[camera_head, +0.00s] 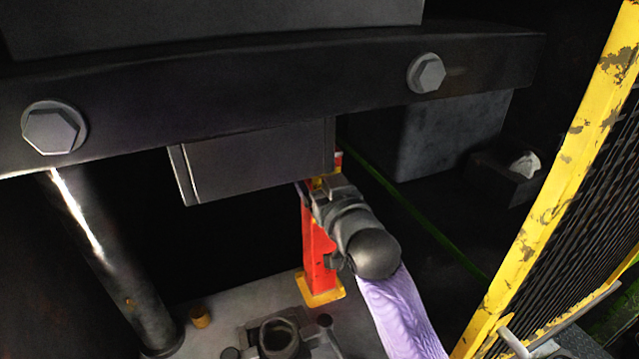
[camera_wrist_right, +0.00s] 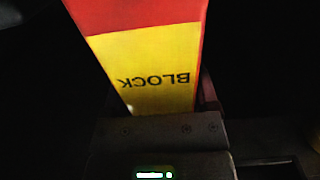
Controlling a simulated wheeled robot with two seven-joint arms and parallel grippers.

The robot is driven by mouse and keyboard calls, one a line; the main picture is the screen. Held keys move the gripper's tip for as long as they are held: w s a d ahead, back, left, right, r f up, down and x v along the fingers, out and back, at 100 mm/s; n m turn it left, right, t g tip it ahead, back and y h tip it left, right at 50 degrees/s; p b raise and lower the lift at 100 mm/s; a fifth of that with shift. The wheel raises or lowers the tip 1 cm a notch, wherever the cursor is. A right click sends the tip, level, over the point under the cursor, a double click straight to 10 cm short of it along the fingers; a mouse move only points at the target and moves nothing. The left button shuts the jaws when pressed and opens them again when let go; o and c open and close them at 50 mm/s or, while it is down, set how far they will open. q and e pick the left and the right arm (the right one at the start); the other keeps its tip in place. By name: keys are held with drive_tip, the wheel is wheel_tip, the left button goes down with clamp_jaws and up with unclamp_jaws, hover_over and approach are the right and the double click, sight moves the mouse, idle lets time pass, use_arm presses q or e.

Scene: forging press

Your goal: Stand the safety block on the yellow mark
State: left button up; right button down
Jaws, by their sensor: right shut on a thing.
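The safety block (camera_head: 316,245) is a red upright post with a yellow foot and yellow near its top, under the press ram. My right gripper (camera_head: 322,184) is shut on its upper part, coming from the front right. In the right wrist view the block (camera_wrist_right: 150,65) fills the middle, with a yellow label reading "BLOCK" upside down against the gripper (camera_wrist_right: 162,118). The block's foot is at the grey bed (camera_head: 225,320); I cannot tell whether it touches. No separate yellow mark shows; it may be hidden by the foot. My left gripper is out of view.
The dark ram (camera_head: 255,160) hangs just beside the block's top. A steel column (camera_head: 115,265) stands at left. A die with a round opening (camera_head: 278,335) is in front of the block. A yellow guard frame (camera_head: 545,200) with mesh closes the right side.

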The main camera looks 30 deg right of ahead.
drive_tip(key=shift+f, duration=0.1)
unclamp_jaws()
drive_tip(key=s, duration=1.2)
drive_tip(key=shift+a, duration=0.4)
